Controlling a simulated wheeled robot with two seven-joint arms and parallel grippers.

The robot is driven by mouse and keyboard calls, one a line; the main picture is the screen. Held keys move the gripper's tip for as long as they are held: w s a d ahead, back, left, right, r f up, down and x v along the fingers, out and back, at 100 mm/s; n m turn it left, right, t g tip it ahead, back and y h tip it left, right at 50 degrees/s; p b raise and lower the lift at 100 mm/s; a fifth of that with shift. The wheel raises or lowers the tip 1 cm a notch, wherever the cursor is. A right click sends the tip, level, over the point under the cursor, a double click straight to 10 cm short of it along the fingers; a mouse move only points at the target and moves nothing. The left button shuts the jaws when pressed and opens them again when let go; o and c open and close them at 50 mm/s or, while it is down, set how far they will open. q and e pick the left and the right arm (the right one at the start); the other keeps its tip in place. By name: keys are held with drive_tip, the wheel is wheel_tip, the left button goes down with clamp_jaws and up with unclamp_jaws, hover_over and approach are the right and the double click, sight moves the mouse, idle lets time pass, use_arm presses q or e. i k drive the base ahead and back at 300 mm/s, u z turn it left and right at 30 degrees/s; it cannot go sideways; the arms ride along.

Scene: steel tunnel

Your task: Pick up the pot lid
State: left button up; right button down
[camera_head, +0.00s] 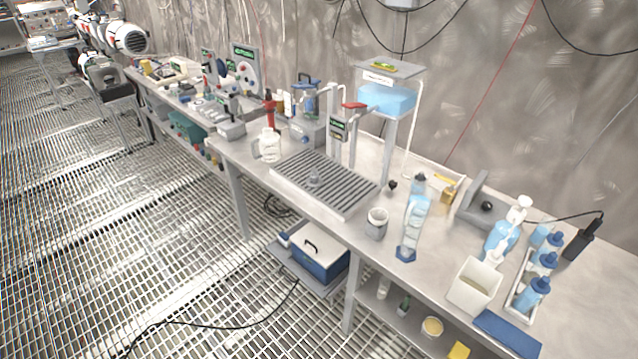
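I cannot make out a pot lid for certain. A small grey cup-shaped pot (376,223) stands upright on the steel bench, right of the ribbed drain tray (345,200). A small grey knob-like piece (313,179) sits on the tray; I cannot tell what it is. A small dark round knob (392,186) shows behind the pot. A blue box with a white, black-handled cover (318,246) sits on the low shelf. Neither of my grippers shows in this view.
The steel bench (340,159) runs along the wall. A blue water tank (385,97) stands behind the tray. A tall clear cylinder (412,225), a white bin (473,286) and several blue-capped bottles (541,262) stand at the right. The grated floor (150,240) in front is mostly open; a black cable lies there.

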sight(314, 176)
drive_tip(key=z, duration=0.7)
drive_tip(key=i, duration=0.7)
drive_tip(key=u, duration=0.25)
